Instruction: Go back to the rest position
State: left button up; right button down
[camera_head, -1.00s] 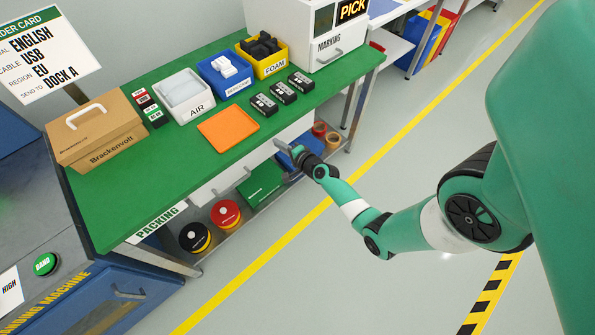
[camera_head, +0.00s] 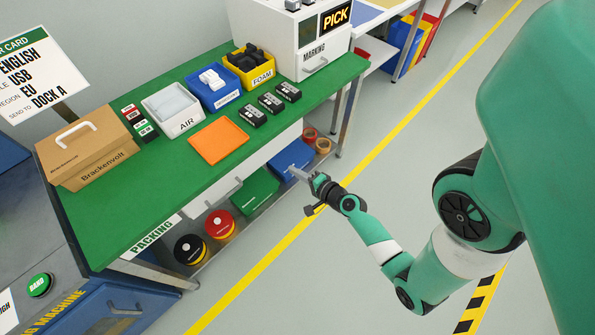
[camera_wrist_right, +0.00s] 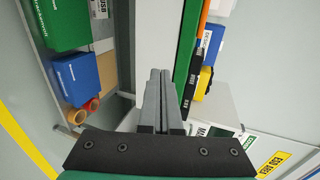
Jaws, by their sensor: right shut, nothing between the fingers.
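My right gripper (camera_head: 296,174) is in front of the packing table's front edge, over the aisle side, clear of the table in the head view. In the right wrist view its two fingers (camera_wrist_right: 161,102) lie side by side, closed, with nothing between them. My left gripper is in neither view.
The green packing table (camera_head: 110,225) carries a closed Brackenvolt box (camera_head: 90,155), an orange tray (camera_head: 218,141), AIR (camera_head: 172,112) and FOAM (camera_head: 248,72) bins and several black devices (camera_head: 271,103). Its lower shelf holds tape rolls (camera_head: 322,146) and a blue box (camera_head: 293,160). The aisle floor is free.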

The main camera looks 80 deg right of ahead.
jog(key=shift+s+a+r, duration=0.1)
jog(key=shift+s, duration=0.05)
